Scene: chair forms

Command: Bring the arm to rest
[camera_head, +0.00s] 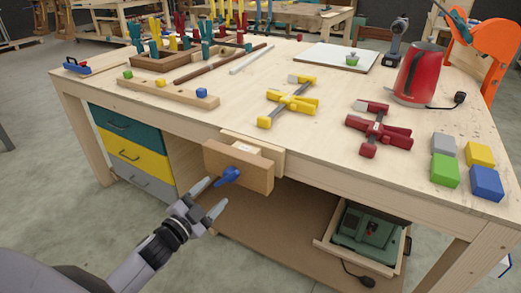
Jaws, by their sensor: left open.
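My left gripper (208,200) is open and empty. It is in front of the workbench's front edge, low and left of the picture's middle. Its fingers point up and right towards a blue handle (229,175) on the wooden vise (245,165). The fingertips look close to the handle; I cannot tell whether they touch it. My left arm (140,260) reaches in from the bottom left. My right gripper is not in view.
The workbench (225,110) carries a yellow clamp (288,103), a red clamp (378,130), a red kettle (419,75) and several coloured blocks (445,170) near its front right. Coloured drawers (130,152) and a green toolbox (368,232) are below. Floor at the left is clear.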

